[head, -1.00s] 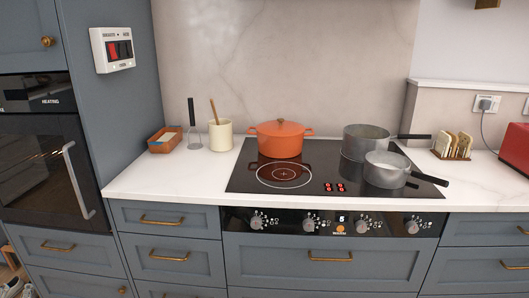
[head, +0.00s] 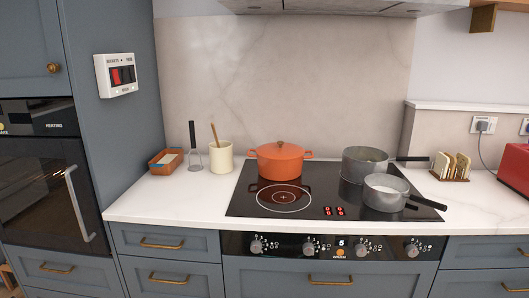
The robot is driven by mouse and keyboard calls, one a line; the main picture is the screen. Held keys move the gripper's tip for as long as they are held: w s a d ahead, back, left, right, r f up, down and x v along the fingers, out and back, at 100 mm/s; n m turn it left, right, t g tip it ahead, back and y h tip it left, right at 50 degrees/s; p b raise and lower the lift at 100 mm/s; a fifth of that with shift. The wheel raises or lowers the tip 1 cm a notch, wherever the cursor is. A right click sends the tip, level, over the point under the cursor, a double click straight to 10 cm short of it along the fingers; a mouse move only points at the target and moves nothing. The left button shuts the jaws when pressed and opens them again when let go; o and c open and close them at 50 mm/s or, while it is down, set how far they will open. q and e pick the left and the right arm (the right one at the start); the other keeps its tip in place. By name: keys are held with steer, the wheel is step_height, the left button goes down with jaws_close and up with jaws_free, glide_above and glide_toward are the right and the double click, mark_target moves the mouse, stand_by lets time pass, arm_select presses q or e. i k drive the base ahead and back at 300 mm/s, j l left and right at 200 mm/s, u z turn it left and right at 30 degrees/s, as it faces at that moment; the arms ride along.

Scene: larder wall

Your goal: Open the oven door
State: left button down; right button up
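The built-in oven door (head: 38,200) is at the left of the head view, a dark glass front in a tall blue-grey cabinet. It looks closed. Its long silver handle (head: 81,204) runs down along the right side of the door, slightly tilted in the picture. A black control strip (head: 38,118) with lit text sits above the door. Neither of my grippers is in view.
A white worktop (head: 160,205) juts out right of the oven, with drawers below. On the hob (head: 240,205) stand an orange pot (head: 280,163) and two grey pans. A switch panel (head: 117,75) is on the cabinet side. No arm or obstacle shows before the oven door.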

mark_target(48, 198)
steer(key=k+j+u, duration=0.1)
steer(key=u, duration=1.2)
